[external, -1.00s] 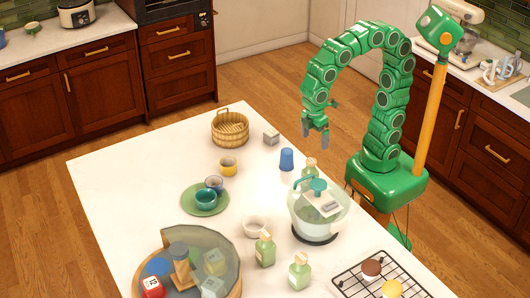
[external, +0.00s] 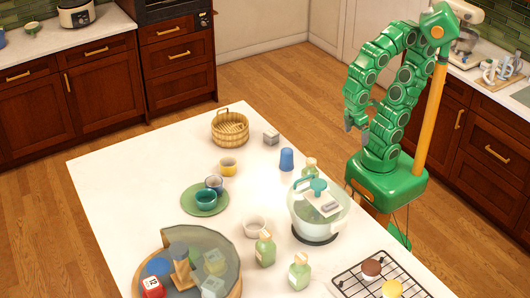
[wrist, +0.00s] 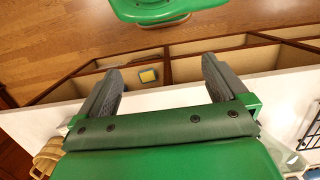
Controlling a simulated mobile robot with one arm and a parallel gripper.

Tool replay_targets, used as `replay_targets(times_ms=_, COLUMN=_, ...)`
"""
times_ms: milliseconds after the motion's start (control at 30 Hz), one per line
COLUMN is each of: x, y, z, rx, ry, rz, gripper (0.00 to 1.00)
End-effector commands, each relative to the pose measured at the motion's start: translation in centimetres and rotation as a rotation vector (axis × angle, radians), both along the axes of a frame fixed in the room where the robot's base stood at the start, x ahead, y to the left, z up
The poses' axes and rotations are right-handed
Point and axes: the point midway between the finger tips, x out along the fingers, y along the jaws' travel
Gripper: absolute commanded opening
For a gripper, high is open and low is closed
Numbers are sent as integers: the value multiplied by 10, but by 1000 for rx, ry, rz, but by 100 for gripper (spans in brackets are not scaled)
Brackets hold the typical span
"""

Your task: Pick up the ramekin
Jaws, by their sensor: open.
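A small white round bowl (external: 254,226), likely the ramekin, stands upright on the white island top, left of the clear lidded bowl. I do not make it out in the wrist view. My gripper (external: 354,122) hangs in the air beside my arm column, past the island's right edge, well away from the white bowl. In the wrist view my gripper (wrist: 160,75) has its two grey fingers wide apart with nothing between them.
A green plate (external: 190,203) holds cups. A basket (external: 230,128), wire rack (external: 350,283) and round tray (external: 236,283) surround them. The island's left part is clear.

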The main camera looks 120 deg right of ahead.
Motion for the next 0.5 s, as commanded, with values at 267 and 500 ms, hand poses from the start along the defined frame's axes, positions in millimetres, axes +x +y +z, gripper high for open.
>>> replay_targets(times_ms=267, x=1, y=-1, z=1, rx=-2, ry=-5, rz=-2, gripper=100)
replay_targets(times_ms=500, x=18, y=-3, z=5, rx=-1, ry=-6, rz=-9, gripper=100)
